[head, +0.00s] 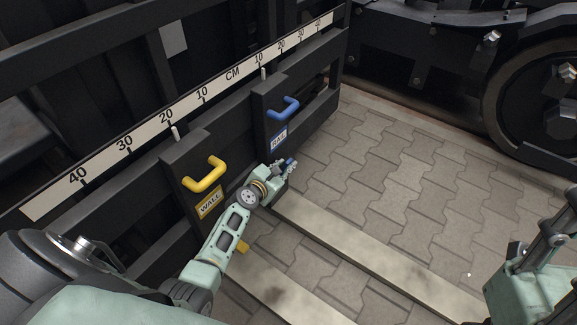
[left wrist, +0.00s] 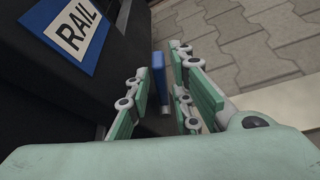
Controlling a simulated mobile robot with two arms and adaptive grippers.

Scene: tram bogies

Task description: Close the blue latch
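The blue latch (left wrist: 159,80) is a narrow blue bar at the lower edge of the black panel marked RAIL. In the head view a small part of the blue latch (head: 290,161) shows at the tips of my left gripper (head: 286,168). In the left wrist view my left gripper (left wrist: 160,92) is open, with the blue bar between its fingers. The bar is nearer the right finger, and I cannot tell whether they touch. A blue handle (head: 283,109) is fixed higher on the same panel, above the RAIL label (head: 279,138).
To the left, a black panel carries a yellow handle (head: 205,177), a WALL label (head: 209,203) and a yellow latch (head: 243,246) low down, partly behind my left arm. A centimetre scale (head: 185,107) runs above. A large wheel (head: 535,105) stands at back right. Paved floor (head: 400,175) is clear.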

